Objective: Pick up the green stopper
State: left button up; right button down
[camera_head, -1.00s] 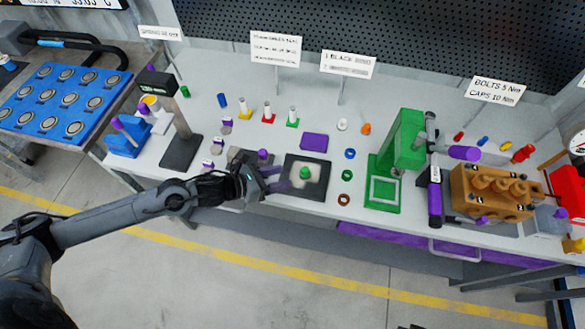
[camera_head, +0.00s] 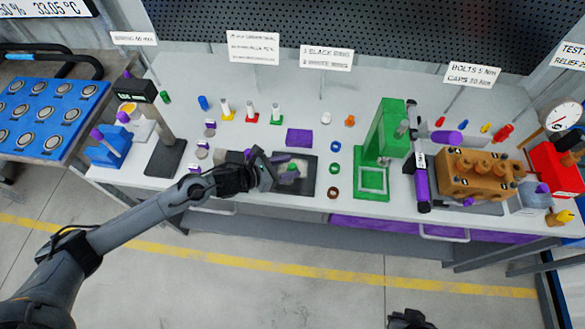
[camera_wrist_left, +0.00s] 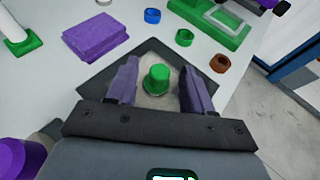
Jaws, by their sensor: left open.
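The green stopper (camera_wrist_left: 158,79) stands upright on a pale patch of a dark square mat (camera_wrist_left: 104,84). In the left wrist view it sits between the two purple fingers of my left gripper (camera_wrist_left: 158,82), with a gap on each side. The gripper is open and holds nothing. In the head view my left gripper (camera_head: 287,168) reaches over the mat (camera_head: 308,180) from the left, and its fingers partly cover the stopper. A dark part at the bottom edge of the head view may belong to my right arm; no jaws can be made out.
A purple block (camera_head: 299,137) lies behind the mat. Blue (camera_head: 336,146), green (camera_head: 335,168) and brown (camera_head: 333,193) rings lie to its right, before a green press (camera_head: 388,140). A grey stand (camera_head: 166,155) is to the left. An orange pump block (camera_head: 482,172) is far right.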

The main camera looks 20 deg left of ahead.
pick_arm(q)
jog(key=shift+x, duration=1.1)
jog(key=shift+c, duration=0.5)
grip_shut()
jog(key=shift+r, duration=0.15)
